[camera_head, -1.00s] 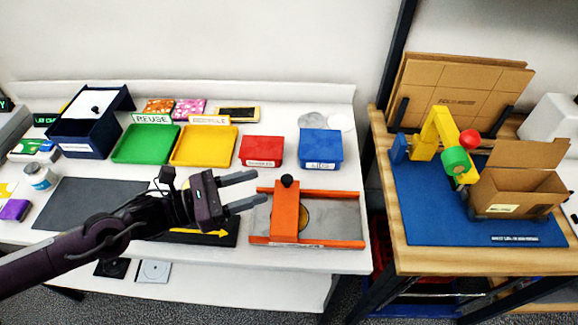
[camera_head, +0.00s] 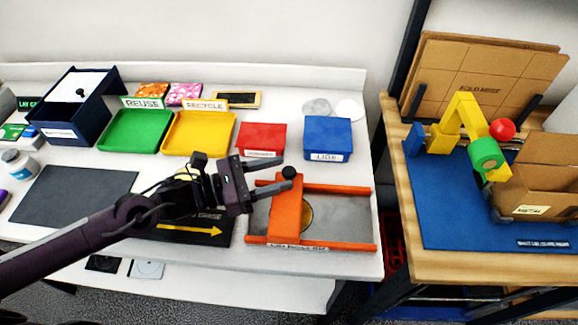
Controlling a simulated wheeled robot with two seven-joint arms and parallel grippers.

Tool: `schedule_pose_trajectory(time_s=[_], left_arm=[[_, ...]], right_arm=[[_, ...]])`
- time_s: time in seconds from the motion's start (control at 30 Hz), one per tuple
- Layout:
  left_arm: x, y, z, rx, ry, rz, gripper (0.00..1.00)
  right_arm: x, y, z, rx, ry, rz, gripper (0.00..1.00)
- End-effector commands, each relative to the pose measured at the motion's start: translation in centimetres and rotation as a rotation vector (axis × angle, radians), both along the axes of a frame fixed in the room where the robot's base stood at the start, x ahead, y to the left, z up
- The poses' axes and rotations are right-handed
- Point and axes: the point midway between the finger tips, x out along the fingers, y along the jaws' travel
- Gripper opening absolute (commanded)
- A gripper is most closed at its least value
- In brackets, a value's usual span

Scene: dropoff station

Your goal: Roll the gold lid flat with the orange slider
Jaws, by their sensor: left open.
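The orange slider (camera_head: 286,218) stands across the grey flat bed (camera_head: 345,218) between two orange rails, near its left end. A black ball knob (camera_head: 289,172) sits on top of the slider. The gold lid (camera_head: 306,215) shows only partly, at the right edge of the slider; the rest is hidden. My left gripper (camera_head: 274,180) is open, its two grey fingers pointing right beside the knob. The fingertips overlap the slider's left edge in the picture; I cannot tell whether they touch it. My right gripper is out of view.
Red (camera_head: 262,139) and blue (camera_head: 328,138) bins stand behind the roller bed. Green (camera_head: 135,132) and yellow (camera_head: 198,133) trays are to their left. A wooden table (camera_head: 450,265) with a blue mat and open cardboard box stands right, across a gap.

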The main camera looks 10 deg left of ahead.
Motion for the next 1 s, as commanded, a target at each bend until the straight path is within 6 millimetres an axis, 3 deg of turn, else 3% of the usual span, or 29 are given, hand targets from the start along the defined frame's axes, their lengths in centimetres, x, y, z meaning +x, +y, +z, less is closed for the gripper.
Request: schedule_pose_trajectory(time_s=[0.23,0.57,0.93,1.0], left_arm=[[1.1,-2.6,0.2,-0.001,0.0,-0.002,0.47],[1.3,-3.0,0.0,0.001,0.0,-0.002,0.47],[1.3,-3.0,0.0,0.001,0.0,-0.002,0.01],[1.3,-3.0,0.0,0.001,0.0,-0.002,0.0]], right_arm=[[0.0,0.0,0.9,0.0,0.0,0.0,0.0],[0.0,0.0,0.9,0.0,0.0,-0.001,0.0],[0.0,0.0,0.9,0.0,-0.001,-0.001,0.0],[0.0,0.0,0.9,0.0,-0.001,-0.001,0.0]])
